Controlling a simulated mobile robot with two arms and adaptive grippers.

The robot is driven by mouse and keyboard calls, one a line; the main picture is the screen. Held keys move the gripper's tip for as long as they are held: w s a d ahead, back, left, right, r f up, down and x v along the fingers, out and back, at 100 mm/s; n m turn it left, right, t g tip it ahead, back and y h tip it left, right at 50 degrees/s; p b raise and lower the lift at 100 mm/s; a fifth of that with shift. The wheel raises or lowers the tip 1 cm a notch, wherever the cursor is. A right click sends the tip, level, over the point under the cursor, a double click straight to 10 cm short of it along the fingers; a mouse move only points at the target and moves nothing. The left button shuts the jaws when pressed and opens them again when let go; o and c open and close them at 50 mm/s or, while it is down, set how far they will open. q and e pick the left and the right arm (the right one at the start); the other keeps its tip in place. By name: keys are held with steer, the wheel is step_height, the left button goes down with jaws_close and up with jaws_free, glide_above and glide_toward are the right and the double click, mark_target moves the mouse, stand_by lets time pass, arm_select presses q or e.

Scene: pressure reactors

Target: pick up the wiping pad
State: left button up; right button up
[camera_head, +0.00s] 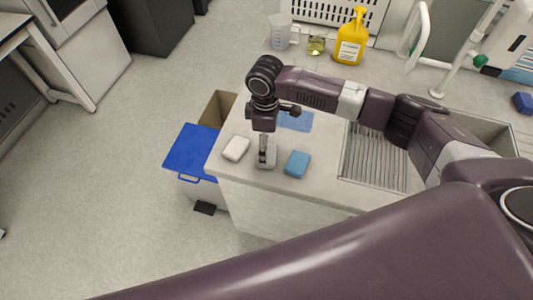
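Pad-like things lie near the front edge of the pale counter (325,186): a white rounded block (236,148), a blue block (298,164) and, farther back, a flat blue cloth (297,121). I cannot tell for sure which is the wiping pad. My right gripper (265,160) points down over the counter between the white and blue blocks, apart from both in the picture. Its fingers look small and pale grey, and I cannot tell whether they are open or shut on something. My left gripper is not in view.
A steel sink with a ribbed drainboard (375,157) is to the right. A yellow bottle (350,40), a clear jug (281,31) and a small beaker (316,44) stand behind. A blue-lidded bin (192,150) and an open brown box (216,108) stand left.

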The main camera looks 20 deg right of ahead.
steer(key=f, duration=0.1)
steer(key=f+p, duration=0.1)
steer(key=f, duration=0.1)
steer(key=shift+s+f, duration=0.3)
steer(key=shift+f, duration=0.45)
steer(key=c, duration=0.9)
